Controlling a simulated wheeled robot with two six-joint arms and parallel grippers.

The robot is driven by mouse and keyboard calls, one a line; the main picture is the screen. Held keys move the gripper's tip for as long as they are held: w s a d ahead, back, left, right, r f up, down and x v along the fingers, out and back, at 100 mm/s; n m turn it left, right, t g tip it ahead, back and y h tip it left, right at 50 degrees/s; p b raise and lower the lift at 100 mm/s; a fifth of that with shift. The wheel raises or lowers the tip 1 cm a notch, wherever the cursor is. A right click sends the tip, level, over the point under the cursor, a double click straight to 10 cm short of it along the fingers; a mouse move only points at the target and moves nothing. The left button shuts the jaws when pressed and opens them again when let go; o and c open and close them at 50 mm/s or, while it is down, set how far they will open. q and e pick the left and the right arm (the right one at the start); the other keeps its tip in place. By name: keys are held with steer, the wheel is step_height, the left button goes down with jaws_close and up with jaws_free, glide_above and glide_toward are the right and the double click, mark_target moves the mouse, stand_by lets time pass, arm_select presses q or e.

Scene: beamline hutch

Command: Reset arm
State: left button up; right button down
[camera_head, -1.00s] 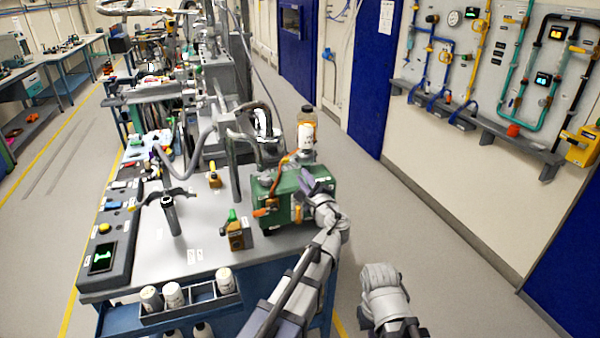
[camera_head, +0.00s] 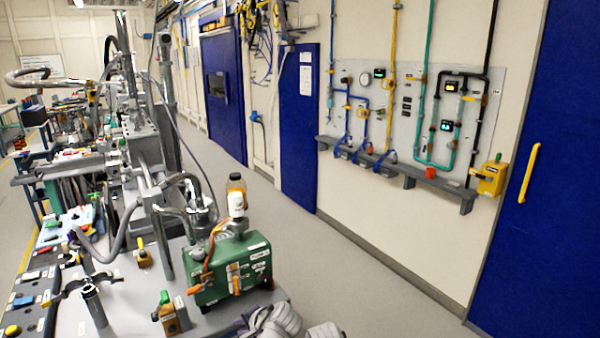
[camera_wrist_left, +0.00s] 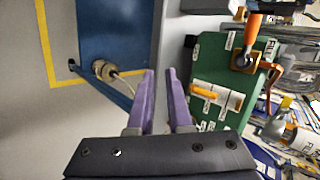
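My left gripper (camera_wrist_left: 161,76) shows in the left wrist view with two purple fingers. A narrow gap lies between them with nothing in it, so it is open and empty. In that view a green box (camera_wrist_left: 212,70) with white labels and an orange-handled valve lies to the right of the fingers, apart from them in the picture. In the head view the same green box (camera_head: 228,268) stands on the bench. Grey links of my arms show at the bottom edge there, below the box. The fingertips are not clear in that view. My right gripper is not visible.
The bench (camera_head: 130,315) carries posts, hoses and a small yellow block with a green knob (camera_head: 170,314). A wall panel with pipes (camera_head: 408,115) is at right. The floor (camera_head: 370,300) right of the bench is clear.

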arm_select(q)
steer(key=s+d+f+n+g+h, duration=0.2)
steer(key=s+d, duration=0.3)
steer(key=s, duration=0.3)
steer(key=s+d+f+n+g+h, duration=0.2)
steer(key=s+d+f+g+h, duration=0.1)
steer(key=s, duration=0.5)
steer(key=d+f+g, duration=0.1)
steer(key=d, duration=0.1)
steer(key=shift+d+f+h, duration=0.2)
steer(key=shift+d+h, duration=0.1)
steer(key=shift+h, duration=0.1)
steer(key=shift+s, duration=0.1)
